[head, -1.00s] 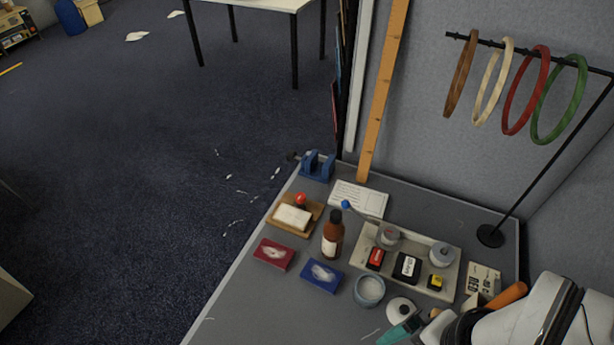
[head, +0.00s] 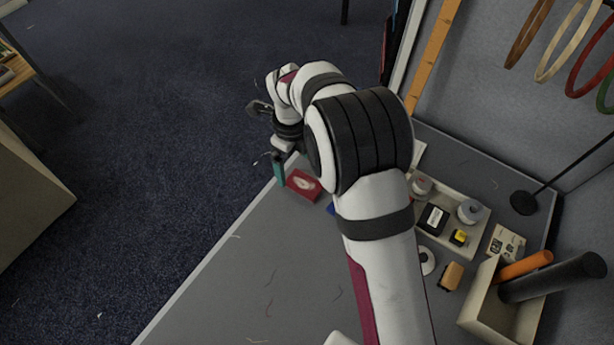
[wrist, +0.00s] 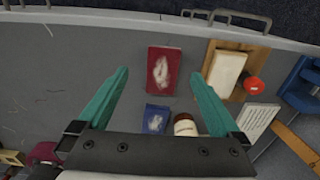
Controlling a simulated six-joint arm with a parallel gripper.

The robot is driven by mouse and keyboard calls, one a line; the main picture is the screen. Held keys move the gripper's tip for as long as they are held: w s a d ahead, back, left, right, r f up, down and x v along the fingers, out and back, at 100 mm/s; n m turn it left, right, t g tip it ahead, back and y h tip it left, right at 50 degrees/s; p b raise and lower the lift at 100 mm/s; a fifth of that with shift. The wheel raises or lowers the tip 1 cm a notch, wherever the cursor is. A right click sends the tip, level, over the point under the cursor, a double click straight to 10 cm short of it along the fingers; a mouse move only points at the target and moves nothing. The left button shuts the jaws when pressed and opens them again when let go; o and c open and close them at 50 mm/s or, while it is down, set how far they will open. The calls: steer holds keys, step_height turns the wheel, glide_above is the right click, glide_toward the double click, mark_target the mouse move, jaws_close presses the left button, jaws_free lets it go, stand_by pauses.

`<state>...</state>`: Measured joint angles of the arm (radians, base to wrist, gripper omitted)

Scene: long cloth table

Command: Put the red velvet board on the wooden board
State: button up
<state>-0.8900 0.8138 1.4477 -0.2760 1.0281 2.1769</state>
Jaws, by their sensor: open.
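The red velvet board (head: 303,185) lies flat on the table near its left edge, with a pale feather-like shape on it. In the wrist view the red velvet board (wrist: 163,70) sits just beyond and between my gripper's fingertips. My gripper (wrist: 160,80) is open and empty, its teal fingers spread above the table. In the head view one teal finger (head: 279,170) shows beside the red board's left end. The wooden board (wrist: 261,62) lies right of the red board in the wrist view, with a white block (wrist: 227,74) on it. My arm hides the wooden board in the head view.
A blue velvet board (wrist: 156,118) and a brown bottle (wrist: 185,125) are close to the fingers. A red knob (wrist: 251,86) and a blue clamp-like device (wrist: 301,84) lie to the right. A tray (head: 470,229) with small items stands right of my arm.

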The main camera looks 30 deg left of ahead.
mark_target(295, 178)
steer(key=f, duration=0.6)
steer(key=shift+w+a+f, duration=0.1)
steer(key=shift+w+a, duration=0.1)
steer(key=shift+w, duration=0.1)
steer(key=c, duration=1.4)
